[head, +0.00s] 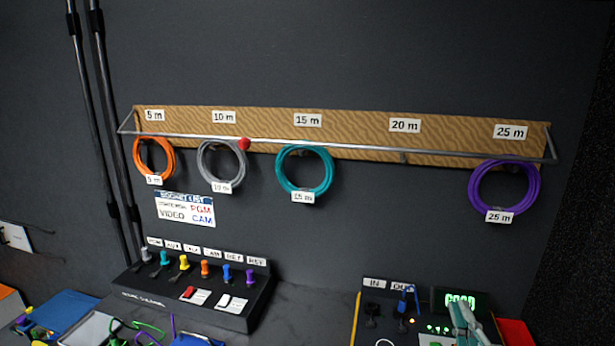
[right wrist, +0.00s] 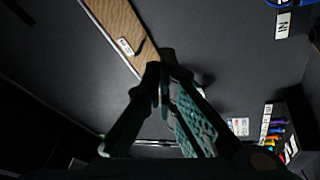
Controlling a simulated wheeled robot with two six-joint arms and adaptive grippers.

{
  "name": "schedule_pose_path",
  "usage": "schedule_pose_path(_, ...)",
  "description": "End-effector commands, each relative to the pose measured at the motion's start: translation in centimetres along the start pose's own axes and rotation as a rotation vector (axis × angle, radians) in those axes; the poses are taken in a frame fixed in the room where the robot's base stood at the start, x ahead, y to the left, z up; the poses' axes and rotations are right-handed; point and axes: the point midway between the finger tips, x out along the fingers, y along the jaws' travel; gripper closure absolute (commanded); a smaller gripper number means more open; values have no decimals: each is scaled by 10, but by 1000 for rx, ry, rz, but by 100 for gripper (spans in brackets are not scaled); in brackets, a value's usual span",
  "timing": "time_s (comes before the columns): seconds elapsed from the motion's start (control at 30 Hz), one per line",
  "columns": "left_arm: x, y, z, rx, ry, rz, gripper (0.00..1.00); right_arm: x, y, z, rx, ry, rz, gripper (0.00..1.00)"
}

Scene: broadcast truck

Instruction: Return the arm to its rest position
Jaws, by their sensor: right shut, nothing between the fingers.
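My right gripper (head: 462,312) shows at the bottom right of the head view, in front of the device with the green display. It is teal and dark. In the right wrist view its fingers (right wrist: 163,70) are together with nothing between them, against the dark wall. Only a small part of my right arm shows, at the lower right of the head view. My left gripper is not in view.
A wooden board (head: 355,121) with a metal rail carries orange (head: 138,163), grey (head: 202,169), teal (head: 281,172) and purple (head: 476,192) cable coils. A switch panel (head: 240,322) and a device with a green display (head: 459,299) stand below.

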Motion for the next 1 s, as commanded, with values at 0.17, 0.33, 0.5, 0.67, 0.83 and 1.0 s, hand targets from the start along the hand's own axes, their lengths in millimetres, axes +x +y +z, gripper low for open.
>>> schedule_pose_path(0.17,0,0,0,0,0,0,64,-116,-79,85,459,-645,-269,100)
schedule_pose_path(0.33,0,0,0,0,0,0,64,-217,-135,84,650,-987,-538,100)
schedule_pose_path(0.5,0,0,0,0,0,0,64,-301,-161,58,749,-1212,-787,100)
schedule_pose_path(0.67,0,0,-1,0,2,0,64,-351,-190,48,780,-1341,-949,100)
schedule_pose_path(0.83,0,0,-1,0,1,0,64,-372,-260,86,770,-1383,-961,100)
schedule_pose_path(1.0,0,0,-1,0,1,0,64,-423,-330,124,760,-1432,-979,100)
